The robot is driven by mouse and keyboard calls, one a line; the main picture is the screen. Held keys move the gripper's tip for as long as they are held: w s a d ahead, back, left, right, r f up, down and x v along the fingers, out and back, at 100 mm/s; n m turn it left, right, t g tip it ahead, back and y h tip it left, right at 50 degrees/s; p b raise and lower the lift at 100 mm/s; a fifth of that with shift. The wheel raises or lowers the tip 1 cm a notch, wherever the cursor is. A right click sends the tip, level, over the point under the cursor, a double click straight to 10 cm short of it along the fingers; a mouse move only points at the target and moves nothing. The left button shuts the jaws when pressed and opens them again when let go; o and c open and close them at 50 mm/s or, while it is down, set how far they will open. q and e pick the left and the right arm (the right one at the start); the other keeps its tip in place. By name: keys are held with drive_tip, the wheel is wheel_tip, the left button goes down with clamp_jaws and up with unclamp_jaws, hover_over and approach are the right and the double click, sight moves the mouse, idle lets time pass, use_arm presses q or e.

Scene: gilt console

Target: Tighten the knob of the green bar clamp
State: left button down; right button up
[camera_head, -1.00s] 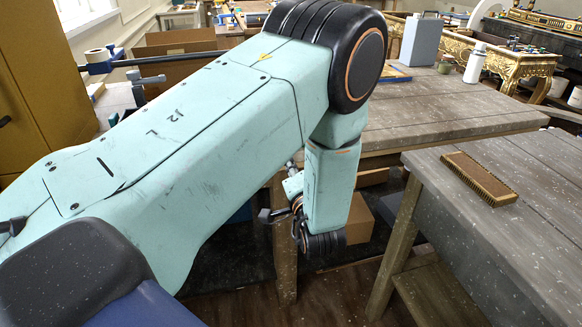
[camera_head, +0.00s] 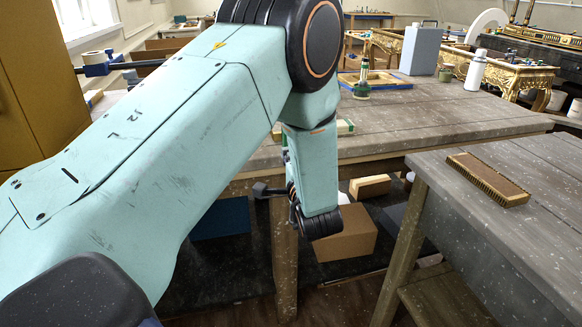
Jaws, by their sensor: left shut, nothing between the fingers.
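No green bar clamp can be made out for certain. A small upright green item (camera_head: 362,88) stands on the far wooden workbench (camera_head: 450,105), too small to tell what it is. Another green and pale piece (camera_head: 345,127) shows at that bench's front edge, partly hidden by my left arm. My left gripper (camera_head: 264,190) is shut and empty, low in front of the far bench and below its top, mostly hidden behind my own wrist. It touches none of these green items. My right gripper is out of view.
A grey-brown bench (camera_head: 540,215) with a brush-like block (camera_head: 488,180) is at the right. A blue-grey canister (camera_head: 420,50) and a white bottle (camera_head: 475,70) stand on the far bench. A cardboard box (camera_head: 345,235) sits underneath. A blue clamp-like piece (camera_head: 95,64) is at upper left.

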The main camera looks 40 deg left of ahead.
use_arm(q)
drive_tip(key=shift+w+a+r, duration=0.1)
drive_tip(key=shift+w+a, duration=0.35)
drive_tip(key=shift+a, duration=0.15)
drive_tip(key=shift+w+r+p, duration=0.15)
drive_tip(key=shift+r+p, duration=0.05)
drive_tip(key=shift+p, duration=0.15)
idle(0.4)
drive_tip(key=shift+r+p, duration=0.65)
drive_tip(key=shift+p, duration=1.05)
drive_tip(key=shift+d+r+p, duration=0.1)
drive_tip(key=shift+r+p, duration=0.55)
drive_tip(key=shift+p, duration=0.6)
drive_tip(key=p+v, duration=0.3)
drive_tip(key=v, duration=0.3)
drive_tip(key=shift+s+a, duration=0.3)
drive_tip(key=shift+s, duration=0.05)
